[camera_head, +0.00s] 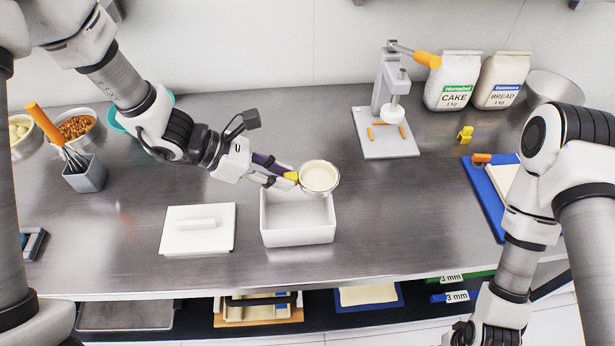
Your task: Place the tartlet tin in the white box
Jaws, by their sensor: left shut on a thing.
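The tartlet tin (319,178) is a small round metal tin with a pale cream inside. My left gripper (291,177) is shut on the tin's left side and holds it over the back right part of the white box (297,238). The white box is open and rectangular, and the part of its inside that shows looks empty. The tin overlaps the box's back rim in the picture; its exact height above the box is hard to tell. My right arm comes in from the right and reaches down to the bottom edge, where its gripper (484,335) is partly cut off.
A white lid with a handle (198,229) lies left of the box. A press (388,120) stands behind, right of the tin. A grey whisk holder (85,173) and bowls (78,127) are at left. A blue board (488,200) is at right. The counter right of the box is clear.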

